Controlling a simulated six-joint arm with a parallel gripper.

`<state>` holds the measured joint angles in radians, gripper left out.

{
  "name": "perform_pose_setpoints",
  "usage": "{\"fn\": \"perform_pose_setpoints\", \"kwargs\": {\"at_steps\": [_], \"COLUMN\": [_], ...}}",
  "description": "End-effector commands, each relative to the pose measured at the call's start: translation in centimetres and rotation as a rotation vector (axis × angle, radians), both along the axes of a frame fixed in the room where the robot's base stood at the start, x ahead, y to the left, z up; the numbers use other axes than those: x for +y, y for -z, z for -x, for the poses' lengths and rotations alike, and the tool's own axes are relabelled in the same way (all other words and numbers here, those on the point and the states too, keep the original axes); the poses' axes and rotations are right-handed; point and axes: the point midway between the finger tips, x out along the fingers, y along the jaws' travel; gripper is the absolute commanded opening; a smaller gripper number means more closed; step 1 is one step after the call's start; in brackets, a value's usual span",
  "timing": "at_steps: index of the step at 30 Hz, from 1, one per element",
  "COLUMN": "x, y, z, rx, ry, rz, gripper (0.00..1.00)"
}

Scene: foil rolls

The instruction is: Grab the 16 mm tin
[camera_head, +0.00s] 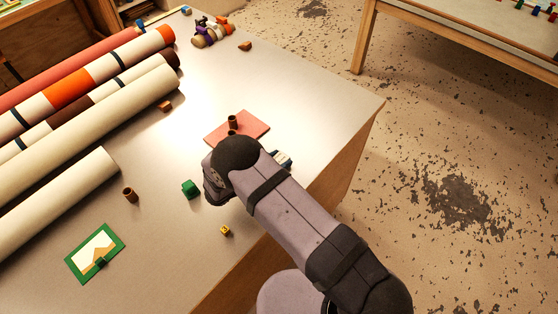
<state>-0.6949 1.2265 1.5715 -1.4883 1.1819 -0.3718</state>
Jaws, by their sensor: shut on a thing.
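Two small brown cylinders that look like tins stand upright on the table. One tin (233,122) is on a flat pink pad (258,128), just beyond my wrist. The other tin (130,194) stands at the left, near the end of a cream roll. I cannot read a size on either, so I cannot tell which is the 16 mm one. My arm reaches in from the lower right, and its dark wrist is over the table beside the pink pad. The wrist hides my gripper's fingers and anything between them.
Several large rolls (120,115) lie along the left. A green block (191,188), a small yellow cube (225,230) and a green-framed picture (78,268) lie nearer. A cluster of small figures (211,31) is at the back. The table's edge drops off at the right.

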Motion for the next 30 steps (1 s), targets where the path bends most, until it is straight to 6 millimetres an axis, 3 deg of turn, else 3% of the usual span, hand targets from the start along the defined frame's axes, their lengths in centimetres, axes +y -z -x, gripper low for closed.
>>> {"fn": "perform_pose_setpoints", "kwargs": {"at_steps": [13,30], "x": [0.1,0.0], "y": [-1.8,-8.9], "z": [-0.1,-0.1], "rx": [-0.002,-0.003], "ry": [0.0,0.0], "rz": [-0.001,-0.001], "gripper": [0.13,0.13]}}
